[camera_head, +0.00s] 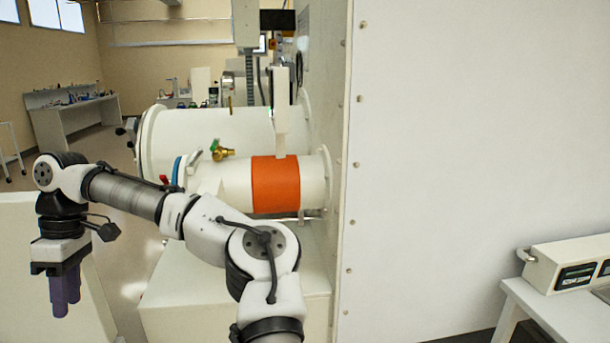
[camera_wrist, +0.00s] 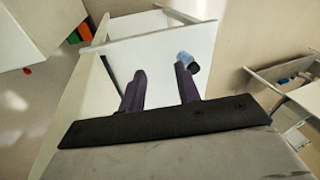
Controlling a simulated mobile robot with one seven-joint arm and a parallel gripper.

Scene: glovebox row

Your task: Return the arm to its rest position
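My arm reaches from the bottom middle of the head view out to the left, bent at the elbow, with the wrist at the far left. My gripper (camera_head: 64,308) hangs from it, fingers pointing down, in front of a white counter (camera_head: 25,260). In the wrist view the two purple fingers of my gripper (camera_wrist: 158,80) stand apart with only a white surface between them. The gripper is open and empty. A small object with a light blue top (camera_wrist: 185,57) shows just past the right fingertip in the wrist view; I cannot tell what it is.
A white horizontal cylinder with an orange band (camera_head: 276,184) and a brass valve (camera_head: 222,153) lies behind my arm. A larger white cylinder (camera_head: 200,128) is behind it. A tall white panel (camera_head: 450,150) fills the right. A bench with an instrument (camera_head: 570,265) stands at lower right.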

